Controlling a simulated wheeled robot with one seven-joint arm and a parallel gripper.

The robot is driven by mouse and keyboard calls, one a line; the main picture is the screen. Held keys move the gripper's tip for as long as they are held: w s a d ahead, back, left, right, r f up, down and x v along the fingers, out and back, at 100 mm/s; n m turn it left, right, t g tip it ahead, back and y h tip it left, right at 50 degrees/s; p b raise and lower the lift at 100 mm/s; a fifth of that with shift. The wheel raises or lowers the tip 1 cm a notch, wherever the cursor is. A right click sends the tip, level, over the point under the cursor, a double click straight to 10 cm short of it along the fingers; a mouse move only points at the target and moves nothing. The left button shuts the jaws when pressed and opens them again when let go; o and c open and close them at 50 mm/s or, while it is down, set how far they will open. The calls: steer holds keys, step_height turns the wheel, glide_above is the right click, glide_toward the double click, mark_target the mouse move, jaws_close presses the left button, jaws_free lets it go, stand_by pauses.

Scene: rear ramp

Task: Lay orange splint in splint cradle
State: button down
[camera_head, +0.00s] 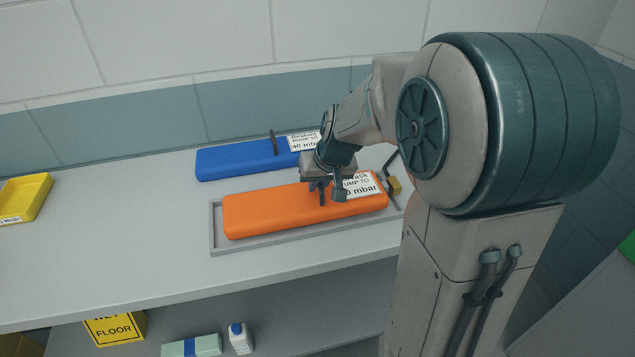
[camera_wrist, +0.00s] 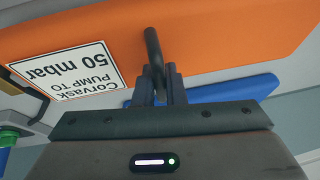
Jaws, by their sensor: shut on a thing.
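The orange splint (camera_head: 275,212) is a long padded block with a white label reading "Corvask PUMP TO 50 mbar" in the wrist view. It lies lengthwise over the splint cradle (camera_head: 214,240), a shallow grey rimmed tray on the counter. I cannot tell whether it touches the cradle floor. My gripper (camera_head: 326,190) is above the splint's right half, shut on its dark handle. In the wrist view the fingers (camera_wrist: 160,85) close around that handle below the orange surface (camera_wrist: 210,35). The splint's right part is partly hidden by my gripper.
A blue splint (camera_head: 235,160) with its own label and handle lies behind the orange one. A yellow tray (camera_head: 25,197) is at the far left. A lower shelf holds a yellow floor sign (camera_head: 113,329), a pale box (camera_head: 192,346) and a white bottle (camera_head: 240,338).

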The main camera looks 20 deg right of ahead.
steer(key=shift+f+b, duration=0.35)
steer(key=shift+b, duration=0.05)
steer(key=c, duration=1.4)
jaws_free()
steer(key=v, duration=1.4)
steer(key=s+a+f+g, duration=0.1)
steer(key=s+f, duration=0.3)
steer(key=s, duration=0.3)
steer(key=s+a+f+h, duration=0.1)
steer(key=s+f, duration=0.3)
steer(key=s, duration=0.4)
steer(key=shift+f+g, duration=0.3)
steer(key=shift+g, duration=0.1)
